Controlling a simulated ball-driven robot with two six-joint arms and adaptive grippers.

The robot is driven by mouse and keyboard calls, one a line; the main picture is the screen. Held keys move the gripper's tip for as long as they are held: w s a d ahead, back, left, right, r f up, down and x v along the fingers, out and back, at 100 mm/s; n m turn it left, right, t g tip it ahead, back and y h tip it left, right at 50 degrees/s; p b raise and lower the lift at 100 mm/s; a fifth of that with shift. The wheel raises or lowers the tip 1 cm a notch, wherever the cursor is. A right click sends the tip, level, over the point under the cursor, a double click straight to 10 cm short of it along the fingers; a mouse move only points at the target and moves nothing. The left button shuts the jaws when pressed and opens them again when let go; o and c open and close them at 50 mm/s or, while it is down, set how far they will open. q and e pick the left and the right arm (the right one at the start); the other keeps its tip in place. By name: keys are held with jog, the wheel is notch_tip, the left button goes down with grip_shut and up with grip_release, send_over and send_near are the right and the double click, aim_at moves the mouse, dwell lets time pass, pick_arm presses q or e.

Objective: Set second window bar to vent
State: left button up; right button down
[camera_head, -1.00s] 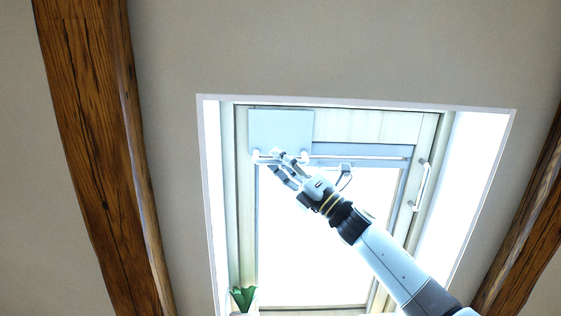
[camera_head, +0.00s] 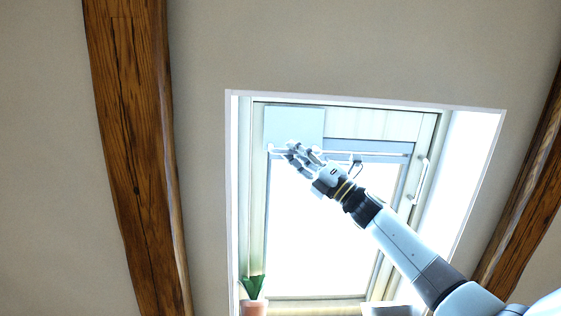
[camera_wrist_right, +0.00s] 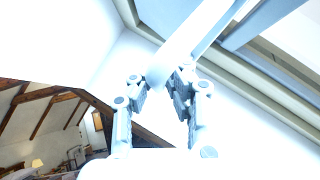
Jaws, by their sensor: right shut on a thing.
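A pale window bar (camera_head: 338,153) runs along the top of the bright roof window's sash (camera_head: 400,170). My right gripper (camera_head: 294,155) is at the bar's left end, below a pale blue panel (camera_head: 295,124). In the right wrist view the white bar (camera_wrist_right: 195,40) passes between the fingertips of my right gripper (camera_wrist_right: 160,85), and the fingers are shut on it. The fingers and hand hide part of the bar in the head view. My left gripper is not in view.
A white side handle (camera_head: 420,181) is on the right of the window frame. A green plant (camera_head: 252,286) in a terracotta pot stands at the window's lower left. Wooden beams (camera_head: 137,150) flank the window. A furnished room (camera_wrist_right: 50,130) shows in the right wrist view.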

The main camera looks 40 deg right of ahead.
jog(key=shift+s+a+r, duration=0.15)
jog(key=shift+s+a, duration=0.4)
jog(key=shift+s, duration=0.35)
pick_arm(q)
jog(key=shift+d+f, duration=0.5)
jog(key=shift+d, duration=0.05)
pick_arm(e)
jog(key=c, duration=1.3)
grip_release()
jog(key=shift+c, duration=0.2)
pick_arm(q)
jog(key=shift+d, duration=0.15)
pick_arm(e)
jog(key=v, duration=1.2)
jog(key=shift+d, duration=0.1)
